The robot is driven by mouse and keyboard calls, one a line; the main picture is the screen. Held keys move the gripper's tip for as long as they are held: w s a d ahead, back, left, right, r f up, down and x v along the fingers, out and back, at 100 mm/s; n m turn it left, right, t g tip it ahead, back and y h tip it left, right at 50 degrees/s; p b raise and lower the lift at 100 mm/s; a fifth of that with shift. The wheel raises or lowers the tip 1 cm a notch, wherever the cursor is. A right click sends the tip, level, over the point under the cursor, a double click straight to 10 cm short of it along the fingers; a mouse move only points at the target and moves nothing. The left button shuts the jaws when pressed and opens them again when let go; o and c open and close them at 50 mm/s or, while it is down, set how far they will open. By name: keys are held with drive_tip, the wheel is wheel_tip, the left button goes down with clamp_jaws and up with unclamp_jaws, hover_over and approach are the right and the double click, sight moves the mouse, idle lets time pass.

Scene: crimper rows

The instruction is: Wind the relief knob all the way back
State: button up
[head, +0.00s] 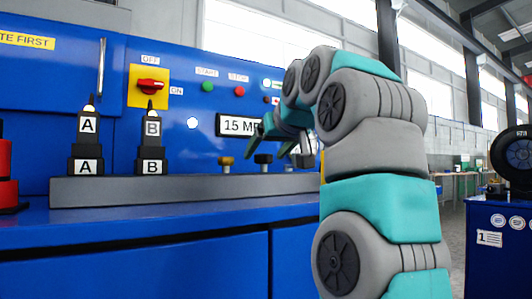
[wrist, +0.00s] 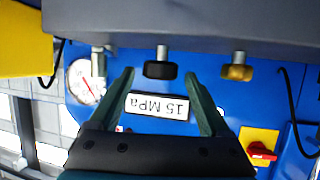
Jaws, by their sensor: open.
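A black knob (wrist: 160,70) on a short metal stem stands out from the grey block in the wrist view; it also shows in the head view (head: 263,159). A brass-coloured knob (wrist: 237,72) sits beside it, seen in the head view too (head: 226,161). I see no label telling which is the relief knob. My gripper (wrist: 164,78) is open and empty, its fingertips on either side of the black knob with space on both sides. Whether the tips reach its depth I cannot tell.
A dial gauge (wrist: 86,82) and a metal fitting (wrist: 98,62) are beside the black knob. A 15 MPa plate (wrist: 157,107) is on the blue panel. The grey block (head: 200,188) carries crimper dies A (head: 87,145) and B (head: 152,145). A red switch (head: 150,86) is above.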

drive_tip(key=shift+w+a+f, duration=0.1)
drive_tip(key=shift+w, duration=0.2)
clamp_jaws()
idle(0.5)
